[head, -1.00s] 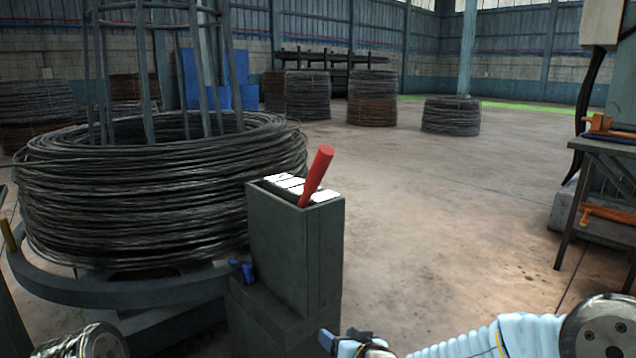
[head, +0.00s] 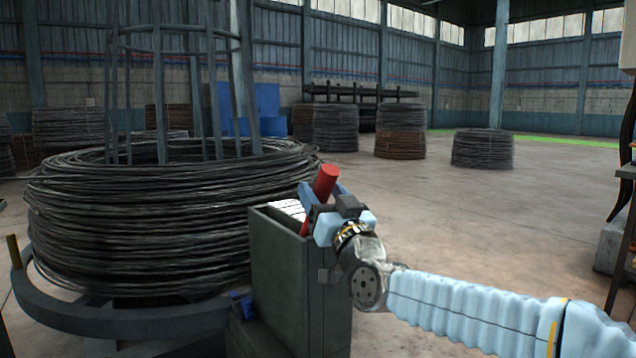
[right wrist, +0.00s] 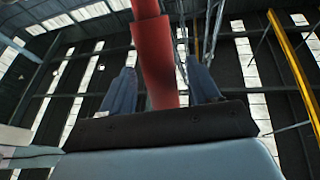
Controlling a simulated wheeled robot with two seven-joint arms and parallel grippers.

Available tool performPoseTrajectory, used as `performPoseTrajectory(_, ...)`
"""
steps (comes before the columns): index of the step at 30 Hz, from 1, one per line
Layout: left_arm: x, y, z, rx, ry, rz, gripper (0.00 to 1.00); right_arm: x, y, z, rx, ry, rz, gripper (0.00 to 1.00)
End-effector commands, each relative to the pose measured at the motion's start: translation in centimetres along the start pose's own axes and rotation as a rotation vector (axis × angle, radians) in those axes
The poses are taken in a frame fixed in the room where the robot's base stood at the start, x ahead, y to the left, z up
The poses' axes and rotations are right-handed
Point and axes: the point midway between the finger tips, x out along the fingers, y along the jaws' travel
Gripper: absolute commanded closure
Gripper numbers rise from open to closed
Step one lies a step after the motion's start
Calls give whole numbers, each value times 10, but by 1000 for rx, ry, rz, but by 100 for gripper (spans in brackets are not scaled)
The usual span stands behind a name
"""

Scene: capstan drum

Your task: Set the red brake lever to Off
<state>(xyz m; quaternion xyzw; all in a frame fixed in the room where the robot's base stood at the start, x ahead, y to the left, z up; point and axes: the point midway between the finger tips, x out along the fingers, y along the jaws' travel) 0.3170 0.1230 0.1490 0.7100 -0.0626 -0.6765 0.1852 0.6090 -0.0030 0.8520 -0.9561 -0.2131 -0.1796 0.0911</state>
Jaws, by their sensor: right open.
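The red brake lever (head: 326,179) rises out of the top of a dark grey-green box pedestal (head: 285,265). It leans right in the head view. My right gripper (head: 320,194) is at the lever, just above the box's right side. Its fingers are open, one on each side of the lever. In the right wrist view the lever (right wrist: 157,62) runs between the two blue fingers, with visible gaps on both sides. White label plates (head: 288,208) show on the box top, but their text cannot be read. The gripper hides the lever's lower part and part of the box top. My left gripper is not in view.
A large wire coil (head: 150,220) on a ring-shaped stand (head: 120,318) is close to the box's left. A small blue part (head: 240,306) is low beside the box. Open concrete floor (head: 480,230) is to the right. More coils stand far back.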

Motion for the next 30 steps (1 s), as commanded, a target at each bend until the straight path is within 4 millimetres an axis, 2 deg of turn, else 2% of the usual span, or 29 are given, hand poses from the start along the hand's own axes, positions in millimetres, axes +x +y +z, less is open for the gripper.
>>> performPoseTrajectory(3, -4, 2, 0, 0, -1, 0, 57, 18, 0, 0, 0, -1, 0, 39)
performPoseTrajectory(6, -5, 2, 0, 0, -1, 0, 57, 26, 0, 0, 0, -1, 0, 39)
performPoseTrajectory(16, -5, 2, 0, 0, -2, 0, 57, 30, 0, 1, 0, -1, 0, 39)
performPoseTrajectory(28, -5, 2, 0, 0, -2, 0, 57, 29, 0, 1, 0, -2, 0, 99)
performPoseTrajectory(30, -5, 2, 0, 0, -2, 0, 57, 29, 0, 1, 0, -2, 0, 100)
